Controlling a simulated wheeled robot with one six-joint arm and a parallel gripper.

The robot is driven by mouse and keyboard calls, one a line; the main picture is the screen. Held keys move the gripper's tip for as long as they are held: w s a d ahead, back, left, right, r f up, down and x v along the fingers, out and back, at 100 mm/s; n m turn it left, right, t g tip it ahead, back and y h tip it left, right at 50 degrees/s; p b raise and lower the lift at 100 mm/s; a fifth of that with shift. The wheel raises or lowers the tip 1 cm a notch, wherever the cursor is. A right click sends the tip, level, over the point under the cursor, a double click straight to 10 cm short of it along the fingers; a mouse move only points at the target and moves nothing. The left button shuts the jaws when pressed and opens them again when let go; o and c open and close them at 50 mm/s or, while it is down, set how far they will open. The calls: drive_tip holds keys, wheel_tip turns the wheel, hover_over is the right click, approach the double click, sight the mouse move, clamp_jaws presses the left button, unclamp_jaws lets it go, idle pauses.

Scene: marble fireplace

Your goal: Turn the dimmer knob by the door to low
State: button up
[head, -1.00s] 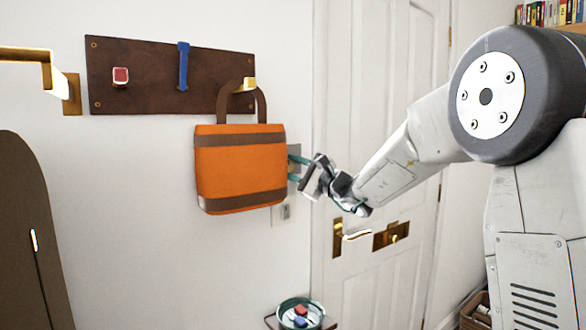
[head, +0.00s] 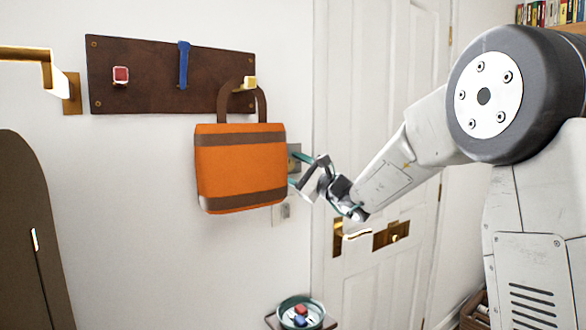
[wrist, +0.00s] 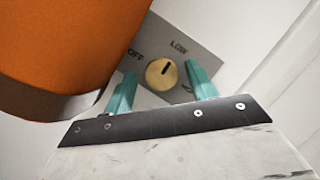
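The dimmer plate (wrist: 205,60) is a grey metal plate on the wall, and it shows partly behind the orange bag in the head view (head: 293,150). Its round brass knob (wrist: 161,75) has a dark mark pointing up and slightly right, roughly toward the word LOW. OFF is at the knob's upper left; a third label is partly hidden by the right finger. My gripper (wrist: 160,70) has its teal fingers on either side of the knob, with visible gaps between them and it. In the head view my gripper (head: 297,171) reaches in just right of the bag.
The orange bag (head: 240,165) hangs from a dark hook board (head: 140,75), close to my gripper's left. A second wall plate (head: 284,212) is below. The white door (head: 375,60) with a brass handle (head: 355,235) stands right. A bowl (head: 300,314) is below.

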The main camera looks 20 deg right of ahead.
drive_tip(key=v, duration=0.7)
drive_tip(key=shift+s+d, duration=0.25)
drive_tip(key=shift+s, duration=0.05)
idle(0.3)
drive_tip(key=s+a+f+n+g, duration=0.5)
drive_tip(key=s+f+n+g, duration=0.15)
drive_tip(key=s, duration=0.35)
drive_tip(key=s+a+f+n+g, duration=0.5)
drive_tip(key=s+f+g, duration=0.1)
drive_tip(key=s+g, duration=0.25)
drive_tip(key=s+d+f+n+h, duration=0.1)
drive_tip(key=s+d+n+h, duration=0.1)
drive_tip(key=s, duration=0.6)
drive_tip(key=s+d+f+n+h, duration=0.1)
drive_tip(key=s+d+n+h, duration=0.2)
drive_tip(key=s+h, duration=0.3)
drive_tip(key=s+d+f+n+g+h, duration=0.1)
drive_tip(key=s+d+f+n+h, duration=0.1)
drive_tip(key=s, duration=0.8)
drive_tip(key=shift+d+n+h, duration=0.65)
drive_tip(key=shift+d+h, duration=0.25)
drive_tip(key=shift+d, duration=0.2)
